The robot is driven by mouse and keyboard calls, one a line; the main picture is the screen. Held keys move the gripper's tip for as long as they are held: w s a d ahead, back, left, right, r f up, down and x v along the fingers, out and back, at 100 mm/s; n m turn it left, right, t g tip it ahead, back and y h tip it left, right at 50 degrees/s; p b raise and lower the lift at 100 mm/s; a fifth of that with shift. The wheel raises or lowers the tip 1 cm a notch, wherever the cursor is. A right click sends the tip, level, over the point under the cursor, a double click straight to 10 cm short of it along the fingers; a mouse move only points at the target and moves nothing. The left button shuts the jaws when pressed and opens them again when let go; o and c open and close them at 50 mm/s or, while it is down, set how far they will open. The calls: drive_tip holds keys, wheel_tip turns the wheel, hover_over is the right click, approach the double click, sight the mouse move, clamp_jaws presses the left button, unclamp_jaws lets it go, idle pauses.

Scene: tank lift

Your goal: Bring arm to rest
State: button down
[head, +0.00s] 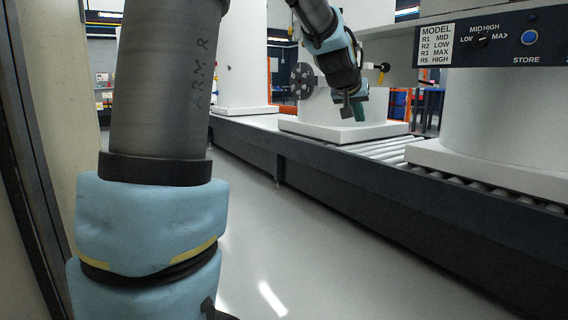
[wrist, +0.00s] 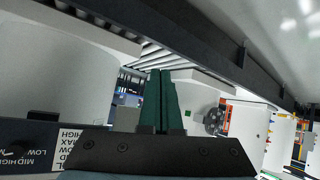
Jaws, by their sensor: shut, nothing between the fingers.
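My arm runs from the left foreground of the head view and bends back in at the upper middle. My gripper (head: 356,108) hangs there with its fingers pointing down, in front of a white tank base on the conveyor. In the wrist view my gripper (wrist: 160,100) shows two dark green fingers pressed side by side. They are shut, with nothing held between them. Whether the fingers are clear of the tank behind them is hard to tell in the head view, but no contact shows.
A roller conveyor (head: 330,166) runs diagonally from back left to front right, carrying several white tanks. A control panel (head: 492,40) with a knob, a blue STORE button and a model label (head: 436,45) is at upper right. The grey floor (head: 300,235) before the conveyor is clear.

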drive_tip(key=s+a+f+n+g+y+p, duration=0.1)
drive_tip(key=s+a+f+g+y+p, duration=0.1)
drive_tip(key=s+a+f, duration=0.4)
drive_tip(key=s+a+f+n+g+y+p, duration=0.1)
drive_tip(key=s+a+f+p, duration=0.2)
drive_tip(key=a, duration=0.6)
drive_tip(key=s+a+f+n+g+y+p, duration=0.1)
drive_tip(key=s+a+f+g+p, duration=0.15)
drive_tip(key=s+a, duration=0.45)
drive_tip(key=s+a+f+n+g+y+p, duration=0.1)
drive_tip(key=s+a+f+g+y+p, duration=0.15)
drive_tip(key=s+a+f, duration=0.4)
wheel_tip(320, 180, up, 40)
drive_tip(key=d+p, duration=0.2)
drive_tip(key=p, duration=3.4)
drive_tip(key=shift+s+m+h+p, duration=0.3)
drive_tip(key=shift+s+h+p, duration=0.1)
drive_tip(key=shift+s+h, duration=0.05)
drive_tip(key=shift+d+f, duration=0.1)
drive_tip(key=shift+f, duration=0.05)
